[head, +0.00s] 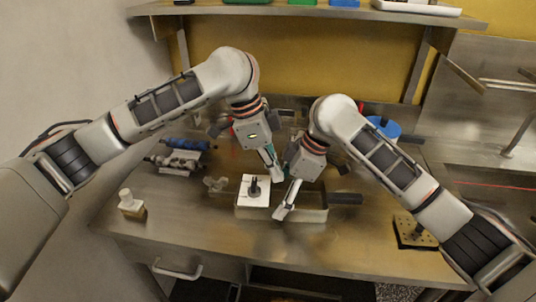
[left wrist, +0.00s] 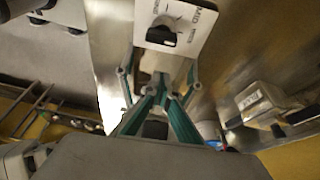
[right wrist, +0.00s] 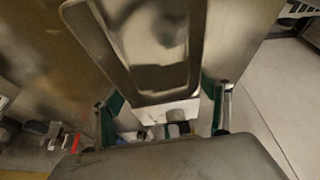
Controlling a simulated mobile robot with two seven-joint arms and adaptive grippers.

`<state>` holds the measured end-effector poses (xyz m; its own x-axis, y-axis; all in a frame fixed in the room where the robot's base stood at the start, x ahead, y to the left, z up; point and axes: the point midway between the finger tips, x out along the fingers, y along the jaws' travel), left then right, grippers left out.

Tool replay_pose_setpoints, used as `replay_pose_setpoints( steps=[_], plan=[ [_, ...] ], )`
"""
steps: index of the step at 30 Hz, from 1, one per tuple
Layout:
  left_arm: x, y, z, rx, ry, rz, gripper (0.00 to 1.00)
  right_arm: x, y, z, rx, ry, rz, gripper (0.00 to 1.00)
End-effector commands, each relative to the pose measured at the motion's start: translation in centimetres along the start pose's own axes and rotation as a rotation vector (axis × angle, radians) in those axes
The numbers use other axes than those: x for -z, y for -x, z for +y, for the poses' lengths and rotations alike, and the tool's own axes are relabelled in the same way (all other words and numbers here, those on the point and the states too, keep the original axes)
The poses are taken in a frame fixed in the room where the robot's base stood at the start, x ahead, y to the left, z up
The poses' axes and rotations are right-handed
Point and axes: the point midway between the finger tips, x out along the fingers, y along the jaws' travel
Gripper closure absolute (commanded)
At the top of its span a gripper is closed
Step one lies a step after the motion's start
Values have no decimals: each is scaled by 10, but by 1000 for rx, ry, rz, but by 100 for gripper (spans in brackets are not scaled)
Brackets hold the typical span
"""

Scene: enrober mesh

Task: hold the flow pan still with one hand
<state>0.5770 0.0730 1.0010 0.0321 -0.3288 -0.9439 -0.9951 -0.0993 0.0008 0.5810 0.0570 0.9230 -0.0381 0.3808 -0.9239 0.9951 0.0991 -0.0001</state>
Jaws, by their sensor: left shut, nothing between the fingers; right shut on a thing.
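The flow pan (head: 311,215) is a shallow rectangular metal pan on the steel bench in the head view. It also fills the top middle of the right wrist view (right wrist: 138,72). My right gripper (head: 284,211) is shut on the flow pan at its near wall; its exact grip is hard to see. A white plate with a black dial knob (head: 254,190) is at the pan's left part; its printed face shows in the left wrist view (left wrist: 178,22). My left gripper (head: 277,173) is shut and empty above the pan's far side, close to my right gripper.
A small white-topped bottle (head: 129,203) stands at the left, and blue rollers (head: 183,144) lie behind it. A brown perforated block (head: 413,232) is at the right. A blue round item (head: 384,126) is at the back right. Bench around the bottle is clear.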

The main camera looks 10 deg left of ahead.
Motion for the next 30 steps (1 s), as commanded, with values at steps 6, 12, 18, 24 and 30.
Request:
replay_pose_setpoints(
  steps=[6,12,18,24,30],
  plan=[
    [-25,1,-1,2,2,0,100,-1,-1,0,0,-1,-3,58],
    [-37,6,0,0,0,0,100,-1,-1,0,1,-1,-3,58],
    [-38,6,0,1,-1,0,100,-1,-1,0,1,-1,-3,58],
    [-38,6,0,2,3,0,100,-1,-1,0,1,0,-3,58],
    [-39,7,-1,26,65,-4,100,-2,-1,0,1,0,-4,58]
  ],
)
